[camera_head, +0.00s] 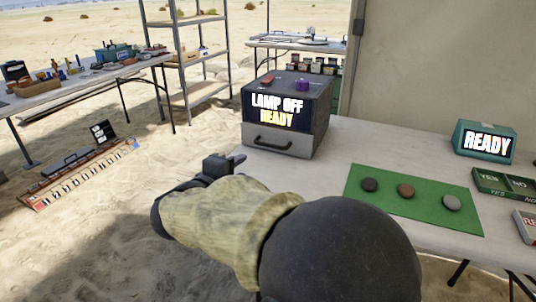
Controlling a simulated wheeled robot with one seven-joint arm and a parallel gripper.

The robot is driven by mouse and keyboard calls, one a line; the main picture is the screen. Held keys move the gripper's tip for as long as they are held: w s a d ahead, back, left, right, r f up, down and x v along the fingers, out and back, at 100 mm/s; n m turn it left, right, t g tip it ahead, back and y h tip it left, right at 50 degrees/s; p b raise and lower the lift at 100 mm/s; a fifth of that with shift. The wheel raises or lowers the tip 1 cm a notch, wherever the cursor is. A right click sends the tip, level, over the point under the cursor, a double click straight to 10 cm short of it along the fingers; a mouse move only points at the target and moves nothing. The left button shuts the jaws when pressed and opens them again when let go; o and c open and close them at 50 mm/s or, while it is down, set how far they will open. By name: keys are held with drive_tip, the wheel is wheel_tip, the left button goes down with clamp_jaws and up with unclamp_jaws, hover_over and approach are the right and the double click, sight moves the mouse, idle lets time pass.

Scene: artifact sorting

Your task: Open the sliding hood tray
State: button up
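The hood (287,108) is a dark grey box on the table's left end, with a front display reading "LAMP OFF READY". Its sliding tray (290,143) is a light grey drawer front with a dark bar handle (273,144), and it looks shut, flush with the box. My gripper (236,160) is in front of the tray and to its left, near the table edge, apart from the handle. It points toward the tray. The fingers are small and dark, and I cannot tell whether they are open. My forearm hides part of the table's front edge.
A green mat (415,213) holds a dark, a brown and a grey stone. A teal box (484,142) reading "READY" and a green YES/NO tray (504,184) are at the right. Red and purple buttons top the hood. Shelves (190,60) and another table (80,78) stand behind left.

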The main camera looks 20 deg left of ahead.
sight(271, 146)
drive_tip(key=b+x, duration=0.3)
drive_tip(key=x, duration=1.4)
drive_tip(key=shift+w+d, duration=0.2)
drive_tip(key=shift+f, duration=0.1)
clamp_jaws()
